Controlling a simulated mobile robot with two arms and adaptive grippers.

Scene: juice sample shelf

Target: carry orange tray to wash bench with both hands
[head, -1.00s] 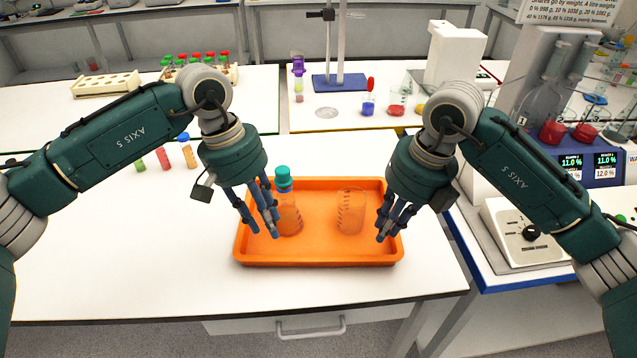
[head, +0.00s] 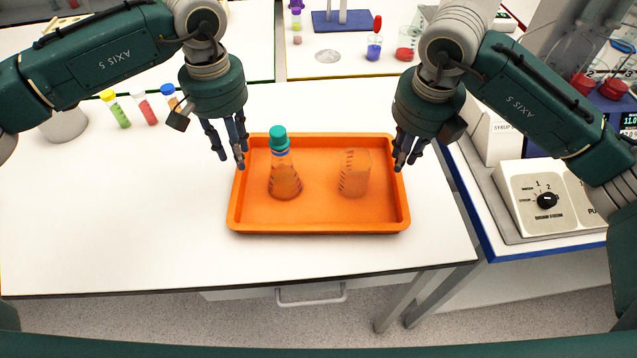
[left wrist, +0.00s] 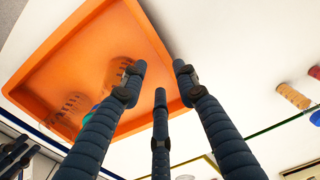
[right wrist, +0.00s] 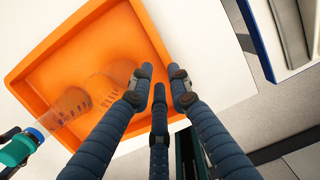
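The orange tray (head: 320,226) lies flat on the white bench. Whether any finger touches the rim cannot be told.
A control box with a dial (head: 547,200) stands on the blue-edged bench (head: 478,222) at the right. Another white bench (head: 340,62) behind holds a stand and small jars. The bench left of the tray is clear.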

